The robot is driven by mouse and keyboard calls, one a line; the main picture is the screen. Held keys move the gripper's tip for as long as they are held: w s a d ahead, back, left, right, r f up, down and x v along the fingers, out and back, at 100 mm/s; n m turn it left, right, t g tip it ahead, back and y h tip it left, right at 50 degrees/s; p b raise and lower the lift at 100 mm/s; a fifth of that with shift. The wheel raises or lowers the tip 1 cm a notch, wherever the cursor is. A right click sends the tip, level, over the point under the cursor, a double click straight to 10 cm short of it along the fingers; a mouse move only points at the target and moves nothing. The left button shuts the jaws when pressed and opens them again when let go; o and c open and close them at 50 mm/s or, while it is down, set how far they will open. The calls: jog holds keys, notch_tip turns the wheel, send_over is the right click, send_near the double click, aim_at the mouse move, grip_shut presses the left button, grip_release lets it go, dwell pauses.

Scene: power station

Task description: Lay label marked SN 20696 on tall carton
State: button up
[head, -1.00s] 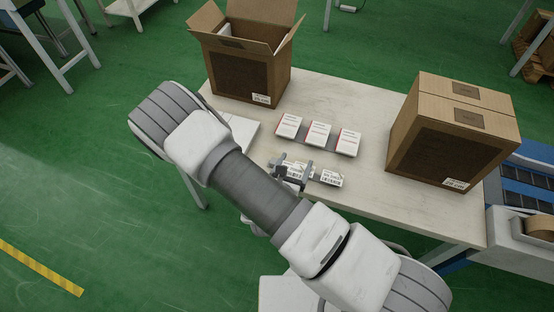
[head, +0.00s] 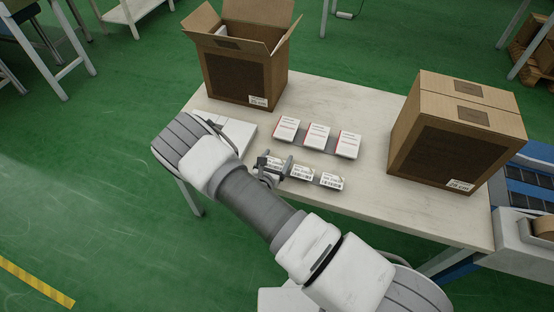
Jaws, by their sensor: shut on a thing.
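Three small white printed labels lie in a row on the table: a left one (head: 275,162), a middle one (head: 302,172) and a right one (head: 332,181). Their print is too small to read, so I cannot tell which is SN 20696. My gripper (head: 274,166) is at the left label, its fingers shut on it and partly covering it. One brown carton (head: 238,75) stands open with flaps up at the back left. Another brown carton (head: 452,135) stands closed at the right. I cannot be sure which one the task calls tall.
Several things share the pale table (head: 365,110): three white and red boxes (head: 318,137) sit behind the labels, and a flat white stack (head: 235,133) lies at the left, partly behind my arm. A blue roller conveyor (head: 527,187) adjoins the right. Bare tabletop lies between the cartons.

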jog(key=shift+f, duration=0.1)
jog(key=shift+f, duration=0.15)
jog(key=o, duration=1)
jog(key=shift+o, duration=0.2)
jog(key=p+v, duration=0.3)
jog(key=v, duration=1.4)
jog(key=shift+s+a, duration=0.2)
jog(key=shift+a, duration=0.05)
